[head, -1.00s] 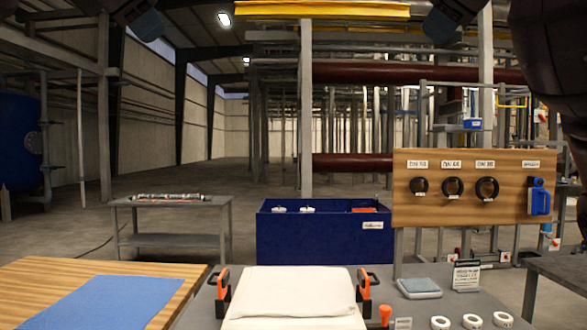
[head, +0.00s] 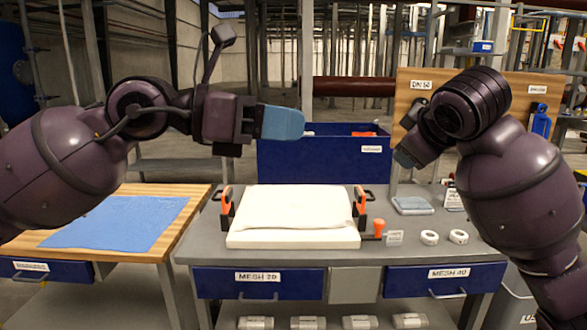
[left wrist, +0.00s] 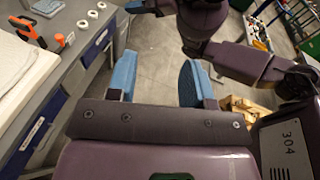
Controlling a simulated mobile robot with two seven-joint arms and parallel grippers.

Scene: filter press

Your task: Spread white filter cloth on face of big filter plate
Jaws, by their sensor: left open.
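The big filter plate (head: 292,240) lies flat on the grey bench, a white slab between two orange-and-black clamps. The white filter cloth (head: 295,206) lies on top of it as a thick, rumpled layer; I cannot tell whether it is folded. The plate's edge also shows at the upper left of the left wrist view (left wrist: 30,75). My left gripper (head: 283,123) hangs in the air above and behind the plate, and its blue fingers stand apart and empty in the left wrist view (left wrist: 158,82). My right gripper (head: 405,157) is above the bench's right side; its fingers are partly hidden.
Orange clamps (head: 227,207) stand at both plate sides. White rings (head: 430,238), an orange-handled tool (head: 379,229) and a folded grey-blue cloth (head: 412,205) lie to the right. A blue bin (head: 290,160) stands behind. A wooden table with a blue mat (head: 118,222) is at left.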

